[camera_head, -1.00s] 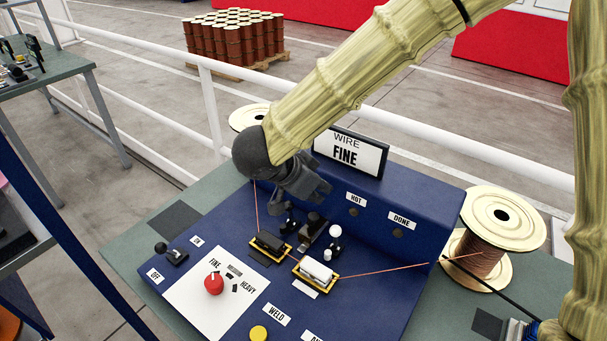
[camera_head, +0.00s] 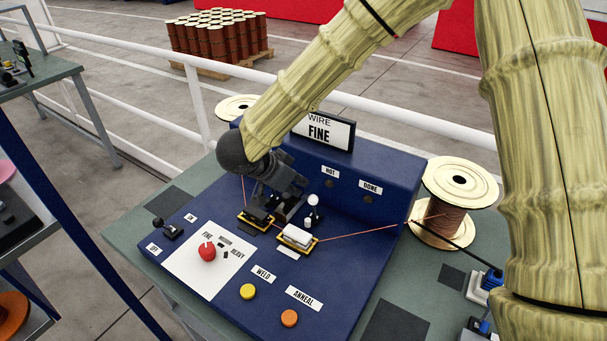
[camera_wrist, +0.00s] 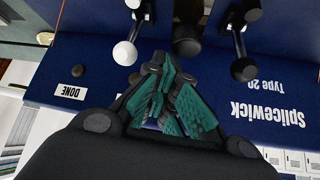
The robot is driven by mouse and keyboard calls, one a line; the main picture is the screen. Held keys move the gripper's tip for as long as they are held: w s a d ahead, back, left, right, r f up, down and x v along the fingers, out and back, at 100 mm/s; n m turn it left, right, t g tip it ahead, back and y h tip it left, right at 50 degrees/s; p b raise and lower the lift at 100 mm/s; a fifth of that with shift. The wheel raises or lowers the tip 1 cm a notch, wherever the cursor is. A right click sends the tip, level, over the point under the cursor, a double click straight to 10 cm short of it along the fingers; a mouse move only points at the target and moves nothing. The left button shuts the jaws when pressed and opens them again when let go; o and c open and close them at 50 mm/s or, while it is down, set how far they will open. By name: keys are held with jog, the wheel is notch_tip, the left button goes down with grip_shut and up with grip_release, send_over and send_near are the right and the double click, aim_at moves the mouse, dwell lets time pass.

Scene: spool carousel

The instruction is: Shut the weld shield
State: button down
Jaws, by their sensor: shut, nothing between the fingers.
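A blue wire-welding machine (camera_head: 355,196) stands on a grey-green bench. I take the dark grey piece (camera_head: 292,209) between its two clamps to be the weld shield; my gripper partly hides it, and I cannot tell its angle. A dark rounded part also shows between two levers in the wrist view (camera_wrist: 187,38). My gripper (camera_head: 291,186) is shut and empty, just above this piece; contact cannot be told. Its green finger pads show in the wrist view (camera_wrist: 170,95).
A white-knobbed lever (camera_head: 312,199) stands close right of my gripper; a black-knobbed lever (camera_wrist: 244,69) is on the other side. Copper wire runs from the clamps to a spool (camera_head: 459,185). Yellow (camera_head: 248,291) and orange (camera_head: 289,318) buttons are at the front. A white rail (camera_head: 400,125) runs behind.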

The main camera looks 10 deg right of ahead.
jog(key=s+a, duration=0.1)
jog(key=a, duration=0.1)
jog(key=s+a+f+p, duration=0.1)
jog(key=s+a, duration=0.1)
jog(key=shift+s+a, duration=0.2)
jog(key=shift+f, duration=0.1)
jog(key=p+v, duration=0.9)
jog(key=v, duration=0.1)
jog(key=shift+w+r+p, duration=0.25)
jog(key=shift+r+p, duration=0.05)
jog(key=shift+r, duration=0.15)
